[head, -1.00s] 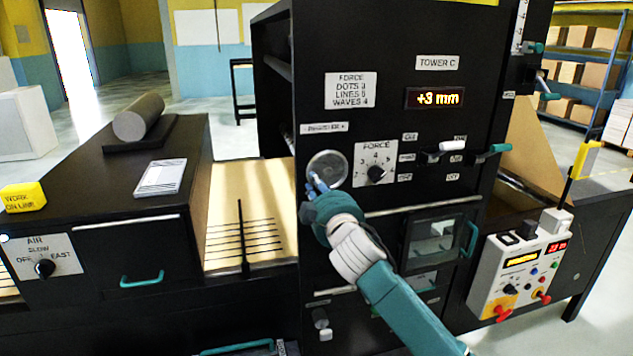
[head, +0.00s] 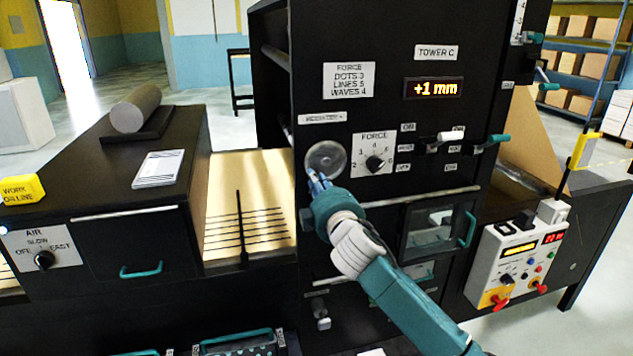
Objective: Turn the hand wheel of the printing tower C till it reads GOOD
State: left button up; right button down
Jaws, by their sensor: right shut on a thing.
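The hand wheel (head: 327,157) is a round grey disc on the black front of tower C. A label that seems to read "REGISTER" is above it. My right gripper (head: 317,182) is at the wheel's lower left rim and is shut on it. The fingers hide that part of the rim. My left gripper is not in view.
Right of the wheel is the FORCE knob (head: 374,163), then switches with white and teal handles (head: 451,137). A small glazed door (head: 432,229) is below them. A control box (head: 517,263) hangs at the right. Kraft paper (head: 232,190) runs in at the left.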

jog(key=shift+f, duration=0.1)
jog(key=c, duration=1.7)
grip_release()
jog(key=v, duration=1.2)
